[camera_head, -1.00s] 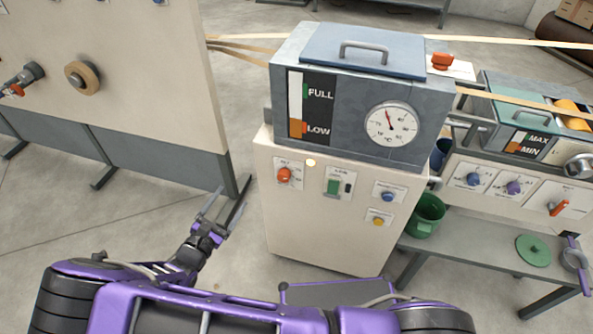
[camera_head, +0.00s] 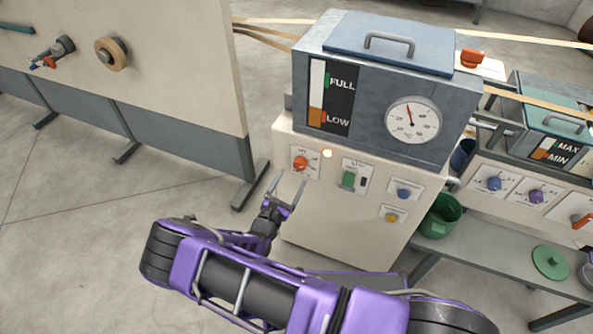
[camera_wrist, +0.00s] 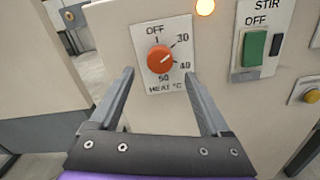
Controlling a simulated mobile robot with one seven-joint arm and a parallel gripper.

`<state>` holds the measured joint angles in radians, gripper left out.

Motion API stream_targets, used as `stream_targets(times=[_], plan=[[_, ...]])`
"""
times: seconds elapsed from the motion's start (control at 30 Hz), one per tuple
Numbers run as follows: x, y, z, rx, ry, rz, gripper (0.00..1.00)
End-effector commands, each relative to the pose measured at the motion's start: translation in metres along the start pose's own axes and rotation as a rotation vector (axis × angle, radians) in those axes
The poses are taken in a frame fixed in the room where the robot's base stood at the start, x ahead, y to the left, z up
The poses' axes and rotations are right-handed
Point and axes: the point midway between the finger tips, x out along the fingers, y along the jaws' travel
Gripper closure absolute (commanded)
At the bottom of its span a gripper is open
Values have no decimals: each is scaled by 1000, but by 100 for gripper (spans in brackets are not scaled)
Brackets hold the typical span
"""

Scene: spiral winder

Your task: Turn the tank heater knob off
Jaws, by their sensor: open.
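The tank heater knob (camera_head: 300,163) is an orange-red dial on the white front panel of the tank cabinet, under the blue-grey tank (camera_head: 370,95). In the wrist view the knob (camera_wrist: 160,57) sits on a plate marked OFF, 1, 30, 40, 50 and HEAT °C. Its pale pointer line is aimed up and right, between 30 and 40, as far as I can tell. My gripper (camera_head: 287,190) is open and empty just below and in front of the knob. In the wrist view the fingertips (camera_wrist: 160,72) stand apart on either side below the knob, not touching it.
A lit lamp (camera_wrist: 205,7) is above and right of the knob. A green STIR switch (camera_head: 348,179), a blue button (camera_head: 403,194) and a yellow button (camera_head: 392,217) lie to the right. A pale panel (camera_head: 150,80) stands to the left, with open floor between.

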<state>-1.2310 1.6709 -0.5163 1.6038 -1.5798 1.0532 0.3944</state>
Motion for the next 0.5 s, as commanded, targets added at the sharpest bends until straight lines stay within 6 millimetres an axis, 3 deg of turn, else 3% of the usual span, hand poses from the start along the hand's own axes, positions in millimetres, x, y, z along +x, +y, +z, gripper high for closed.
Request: stream_targets(times=[0.2, 0.5], plan=[[36, 0, 0, 2, -2, -1, 19], [50, 0, 0, 0, 0, 1, 19]])
